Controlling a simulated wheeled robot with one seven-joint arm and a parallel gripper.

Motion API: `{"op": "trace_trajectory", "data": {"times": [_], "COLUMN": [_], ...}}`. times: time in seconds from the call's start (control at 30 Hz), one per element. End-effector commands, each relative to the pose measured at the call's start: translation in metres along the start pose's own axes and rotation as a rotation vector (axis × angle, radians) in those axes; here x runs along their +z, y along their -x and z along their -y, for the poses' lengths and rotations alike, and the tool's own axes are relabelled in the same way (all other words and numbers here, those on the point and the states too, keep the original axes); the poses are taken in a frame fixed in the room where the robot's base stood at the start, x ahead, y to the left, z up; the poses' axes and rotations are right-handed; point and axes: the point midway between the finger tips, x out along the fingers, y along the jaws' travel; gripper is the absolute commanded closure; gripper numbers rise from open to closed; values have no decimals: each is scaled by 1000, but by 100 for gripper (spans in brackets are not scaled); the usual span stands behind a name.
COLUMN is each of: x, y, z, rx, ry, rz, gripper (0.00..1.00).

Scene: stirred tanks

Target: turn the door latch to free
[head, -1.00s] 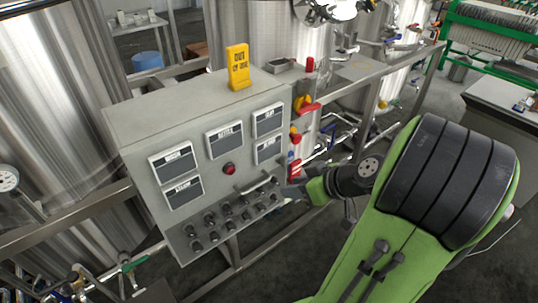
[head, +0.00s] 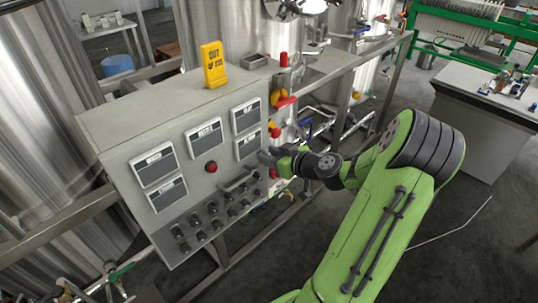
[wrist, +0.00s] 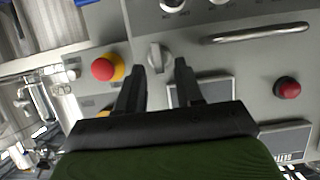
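The door latch (wrist: 158,57) appears to be the small grey turn knob on the cabinet front in the wrist view. Its grip bar points roughly up and down in that picture. My gripper (wrist: 160,68) is open, with one dark finger on each side of the knob's near end. A gap shows between the fingers and the knob, and I cannot tell their depth from the panel. In the head view my gripper (head: 264,157) is at the right edge of the grey cabinet (head: 130,115) and hides the latch.
A red-and-yellow stop button (wrist: 108,68) sits left of the fingers in the wrist view. A bar handle (wrist: 258,33) and a red button (wrist: 288,87) are to the right. A yellow sign (head: 213,65) stands on the cabinet top. Steel pipework is close on the right.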

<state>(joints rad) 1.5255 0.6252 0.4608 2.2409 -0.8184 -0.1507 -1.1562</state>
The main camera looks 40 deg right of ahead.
Motion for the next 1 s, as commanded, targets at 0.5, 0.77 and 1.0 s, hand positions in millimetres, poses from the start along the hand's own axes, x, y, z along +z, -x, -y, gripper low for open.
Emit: {"op": "trace_trajectory", "data": {"times": [0.5,0.77,1.0], "x": [0,0,0], "y": [-11,-11,-11], "z": [0,0,-2], "rx": [0,-1,-24], "ry": [0,-3,-59], "rz": [0,0,0], "gripper": [87,100,100]}}
